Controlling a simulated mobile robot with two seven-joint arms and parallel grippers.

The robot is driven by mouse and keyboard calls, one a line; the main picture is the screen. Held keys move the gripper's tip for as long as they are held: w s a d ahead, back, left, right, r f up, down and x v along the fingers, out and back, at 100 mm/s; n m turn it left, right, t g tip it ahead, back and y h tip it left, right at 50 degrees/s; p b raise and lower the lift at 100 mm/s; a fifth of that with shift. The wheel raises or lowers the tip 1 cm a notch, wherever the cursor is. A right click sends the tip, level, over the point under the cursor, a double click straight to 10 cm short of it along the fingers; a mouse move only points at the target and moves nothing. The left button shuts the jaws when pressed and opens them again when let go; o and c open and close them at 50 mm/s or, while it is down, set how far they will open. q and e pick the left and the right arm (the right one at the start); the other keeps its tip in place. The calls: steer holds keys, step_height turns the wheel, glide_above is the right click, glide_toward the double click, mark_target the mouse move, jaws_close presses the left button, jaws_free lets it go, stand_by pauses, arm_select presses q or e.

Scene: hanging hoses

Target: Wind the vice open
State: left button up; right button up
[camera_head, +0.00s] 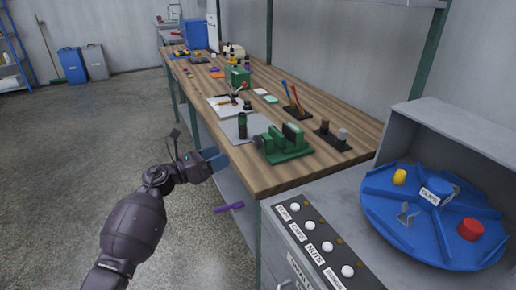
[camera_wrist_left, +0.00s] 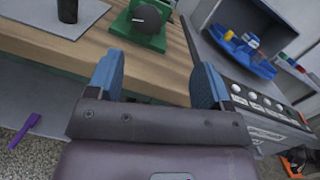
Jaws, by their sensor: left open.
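The green vice (camera_head: 290,152) stands on the near end of the wooden workbench, close to its front edge. In the left wrist view the vice (camera_wrist_left: 128,22) shows at the top, partly cut off, with a dark round part facing me. I cannot make out its handle clearly. My left gripper (camera_head: 218,160) is at the bench's front edge, left of the vice and apart from it. Its two blue fingers (camera_wrist_left: 158,82) are spread with nothing between them; the vice lies beyond them. My right gripper is in neither view.
A dark cylinder (camera_head: 242,126) stands on a grey mat (camera_head: 230,131) left of the vice. A dark block with pegs (camera_head: 333,140) is to its right. A grey cabinet with white knobs (camera_head: 320,247) and a blue divided tray (camera_head: 380,215) is at right. A purple tool (camera_head: 230,207) lies below the bench.

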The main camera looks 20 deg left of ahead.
mark_target(255, 143)
arm_select(q)
steer(key=w+d+m, duration=0.1)
steer(key=w+d, duration=0.1)
steer(key=w, duration=0.1)
steer(key=w+d+m+g+b, duration=0.1)
steer(key=w+d, duration=0.1)
steer(key=w, duration=0.1)
steer(key=w+d+m, duration=0.1)
steer(key=w+d, duration=0.1)
steer(key=w, duration=0.2)
steer(key=shift+d+f+g+b, duration=0.25)
steer(key=shift+d+g+b, duration=0.05)
steer(key=shift+d+b, duration=0.1)
steer(key=shift+w+d, duration=0.25)
steer(key=shift+w, duration=0.15)
steer(key=shift+r, duration=0.1)
steer(key=shift+c, duration=0.3)
steer(key=c, duration=0.9)
steer(key=shift+o, duration=0.2)
